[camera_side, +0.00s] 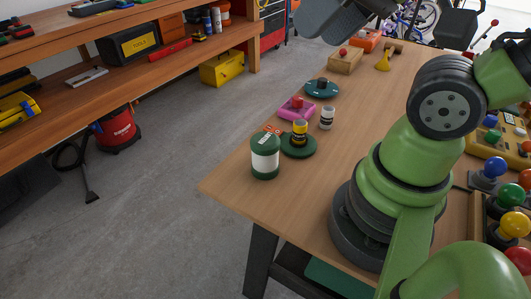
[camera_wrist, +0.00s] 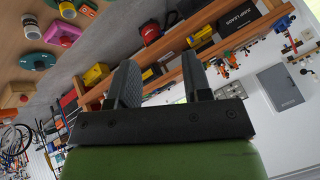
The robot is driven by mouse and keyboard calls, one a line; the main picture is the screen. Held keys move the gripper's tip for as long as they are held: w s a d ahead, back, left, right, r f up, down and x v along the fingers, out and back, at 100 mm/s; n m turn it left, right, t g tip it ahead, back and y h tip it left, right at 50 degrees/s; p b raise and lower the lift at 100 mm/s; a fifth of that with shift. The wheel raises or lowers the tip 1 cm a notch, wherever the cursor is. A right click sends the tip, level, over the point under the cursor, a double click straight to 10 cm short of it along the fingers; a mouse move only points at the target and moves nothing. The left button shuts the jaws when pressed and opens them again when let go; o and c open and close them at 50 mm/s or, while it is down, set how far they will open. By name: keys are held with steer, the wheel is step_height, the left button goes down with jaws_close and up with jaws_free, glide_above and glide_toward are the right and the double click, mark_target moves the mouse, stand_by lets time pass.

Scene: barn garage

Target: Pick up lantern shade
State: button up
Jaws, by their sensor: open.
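I cannot tell for sure which thing is the lantern shade. A green cylinder with a white middle band (camera_side: 265,158) stands upright at the table's near left corner, looking like a lantern. A small whitish cylinder (camera_side: 327,118) stands beyond it, and also shows in the wrist view (camera_wrist: 32,31). A yellow and dark jar (camera_side: 299,133) stands on a dark green disc (camera_side: 300,149), between the two. My gripper (camera_side: 328,20) is high over the far part of the table, well away from these. In the wrist view its two dark fingers (camera_wrist: 163,80) are apart with nothing between them.
A pink block with a red knob (camera_side: 296,109), a teal disc (camera_side: 321,88) and a wooden block (camera_side: 345,60) lie farther along the wooden table (camera_side: 240,183). Coloured knobs (camera_side: 496,167) crowd the right. The table's middle strip is clear. Workbench shelves (camera_side: 160,55) stand left.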

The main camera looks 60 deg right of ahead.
steer(key=shift+o, duration=0.2)
steer(key=o, duration=0.8)
steer(key=shift+o, duration=0.2)
steer(key=shift+w, duration=0.1)
steer(key=g+h, duration=0.2)
steer(key=g, duration=0.3)
glide_above(268, 152)
step_height(268, 152, down, 9)
steer(key=f, duration=0.4)
steer(key=d+f+g, duration=0.1)
steer(key=f, duration=0.3)
steer(key=d+f+g, duration=0.1)
steer(key=f, duration=0.3)
steer(key=shift+w+f+m, duration=0.3)
steer(key=shift+w, duration=0.05)
steer(key=shift+w+a+f, duration=0.1)
steer(key=shift+f, duration=1.4)
steer(key=shift+w+a+f, duration=0.1)
steer(key=shift+f, duration=1.4)
